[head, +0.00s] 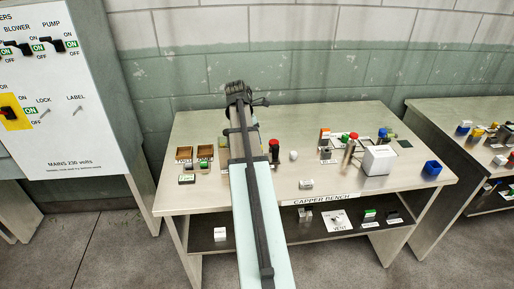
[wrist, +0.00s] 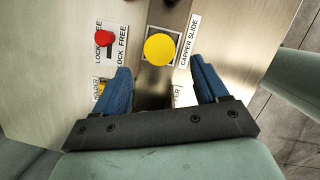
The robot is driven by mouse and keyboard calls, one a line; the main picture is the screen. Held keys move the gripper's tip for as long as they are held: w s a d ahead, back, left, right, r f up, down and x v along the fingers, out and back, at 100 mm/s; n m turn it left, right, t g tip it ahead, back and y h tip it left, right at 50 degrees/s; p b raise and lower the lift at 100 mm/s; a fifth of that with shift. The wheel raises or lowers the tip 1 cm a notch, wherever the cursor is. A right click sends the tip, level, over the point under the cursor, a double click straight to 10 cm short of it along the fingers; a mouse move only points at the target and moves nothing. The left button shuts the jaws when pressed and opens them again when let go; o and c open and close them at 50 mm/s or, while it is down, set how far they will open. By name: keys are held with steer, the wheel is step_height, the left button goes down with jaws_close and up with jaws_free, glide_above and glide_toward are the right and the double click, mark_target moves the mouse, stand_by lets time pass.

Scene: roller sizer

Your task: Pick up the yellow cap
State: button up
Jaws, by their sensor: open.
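The yellow cap (wrist: 160,48) is a round disc seen from above in the wrist view. It sits in a square frame beside the CAPPER SLIDE label (wrist: 189,40). My gripper (wrist: 161,66) has its two blue fingers spread wide and empty, one on each side of the picture just below the cap. The cap lies between the lines of the fingers, a little beyond their tips. I cannot tell the height between them. In the head view my arm covers this part of the bench, and I cannot make out the cap or fingers there.
A red knob (wrist: 104,39) with LOCK FREE labels stands left of the cap. On the capper bench (head: 345,116) are a red-topped post (head: 274,150), a white box (head: 379,160), a blue block (head: 432,168) and wooden trays (head: 183,154).

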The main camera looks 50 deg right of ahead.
steer(key=shift+x, duration=2.35)
steer(key=shift+d, duration=0.2)
steer(key=c, duration=1.1)
